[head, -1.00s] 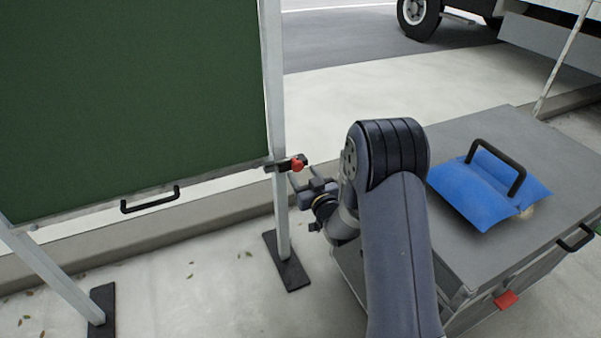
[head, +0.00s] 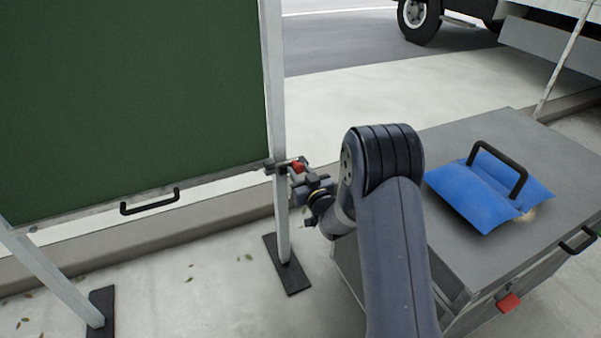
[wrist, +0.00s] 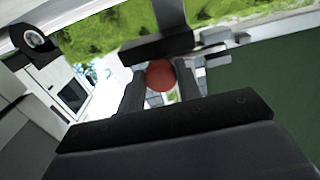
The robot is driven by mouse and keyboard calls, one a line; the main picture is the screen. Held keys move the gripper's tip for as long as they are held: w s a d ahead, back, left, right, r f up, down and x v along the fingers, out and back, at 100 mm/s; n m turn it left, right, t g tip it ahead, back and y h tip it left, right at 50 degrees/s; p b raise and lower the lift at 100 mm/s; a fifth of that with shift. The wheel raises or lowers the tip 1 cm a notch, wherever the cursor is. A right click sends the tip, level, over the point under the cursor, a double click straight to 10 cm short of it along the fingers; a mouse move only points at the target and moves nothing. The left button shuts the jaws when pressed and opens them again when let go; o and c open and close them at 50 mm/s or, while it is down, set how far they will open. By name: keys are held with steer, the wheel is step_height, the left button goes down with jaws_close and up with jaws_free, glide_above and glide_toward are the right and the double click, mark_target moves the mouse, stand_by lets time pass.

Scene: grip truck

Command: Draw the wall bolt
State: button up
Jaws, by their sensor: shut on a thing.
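The wall bolt's red knob (head: 297,167) sits on a dark fitting on the post (head: 279,135) at the right side of the green panel (head: 130,90). My gripper (head: 301,173) is at the bolt, its fingers on the knob. In the wrist view the red knob (wrist: 160,76) shows between the two dark fingers of my gripper (wrist: 161,82), which is shut on it. The dark bolt body (wrist: 155,46) lies just beyond the fingertips. How far the bolt sits in its fitting cannot be told.
A black handle (head: 150,201) is on the panel's lower edge. Dark foot plates (head: 287,264) hold the posts. A grey cart (head: 500,135) stands to the right of my arm with a blue sandbag (head: 490,190) on it. Pale ground is clear between the posts.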

jaws_close()
steer(key=d, duration=0.1)
steer(key=w+d+b, duration=0.1)
steer(key=d, duration=0.1)
steer(key=w+d+b, duration=0.1)
steer(key=d, duration=0.1)
steer(key=shift+w, duration=0.1)
steer(key=o, duration=0.7)
jaws_free()
steer(key=shift+d, duration=0.1)
steer(key=shift+o, duration=0.2)
steer(key=p+v, duration=0.2)
steer(key=v, duration=0.8)
steer(key=shift+s, duration=0.4)
steer(key=shift+w, duration=0.1)
